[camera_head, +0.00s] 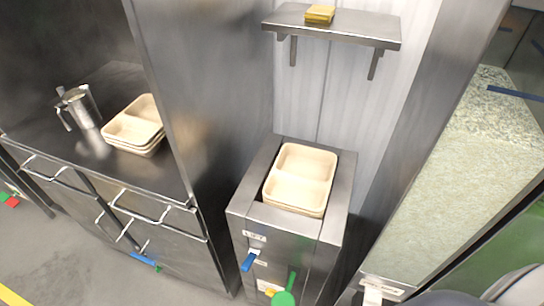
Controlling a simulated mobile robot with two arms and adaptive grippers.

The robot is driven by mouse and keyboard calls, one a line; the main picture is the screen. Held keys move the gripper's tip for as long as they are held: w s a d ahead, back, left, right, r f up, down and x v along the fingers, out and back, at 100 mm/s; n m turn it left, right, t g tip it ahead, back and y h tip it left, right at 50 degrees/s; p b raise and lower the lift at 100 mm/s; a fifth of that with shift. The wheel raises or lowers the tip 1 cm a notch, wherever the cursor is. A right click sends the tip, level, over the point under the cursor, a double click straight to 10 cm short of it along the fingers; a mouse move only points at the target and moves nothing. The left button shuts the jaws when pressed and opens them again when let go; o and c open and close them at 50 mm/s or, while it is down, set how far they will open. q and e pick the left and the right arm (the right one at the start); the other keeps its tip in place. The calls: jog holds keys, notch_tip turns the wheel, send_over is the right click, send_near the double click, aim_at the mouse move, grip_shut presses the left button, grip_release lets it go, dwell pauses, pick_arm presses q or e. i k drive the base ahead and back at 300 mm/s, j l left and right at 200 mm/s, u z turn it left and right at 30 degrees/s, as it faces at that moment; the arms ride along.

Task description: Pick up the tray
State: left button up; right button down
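A cream tray (302,172) with a divider lies on top of a narrow metal cabinet (335,228) in the middle. Its rim looks doubled at the front, so it may be more than one tray stacked. A second stack of similar cream trays (135,125) sits on the steel counter at the left. Neither of my grippers shows in this view, and nothing touches the trays.
A steel counter (92,150) at the left also bears a metal jug (80,107). A wall shelf (340,30) holds a small yellow item (320,14). Blue (249,262) and green (285,292) handles protrude at the cabinet's front. A large rice-filled bin (455,170) stands right.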

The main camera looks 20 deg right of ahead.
aim_at(301, 176)
jog(key=j+z, duration=0.15)
jog(key=z, duration=0.25)
jog(key=j+z, duration=0.1)
jog(key=z, duration=0.3)
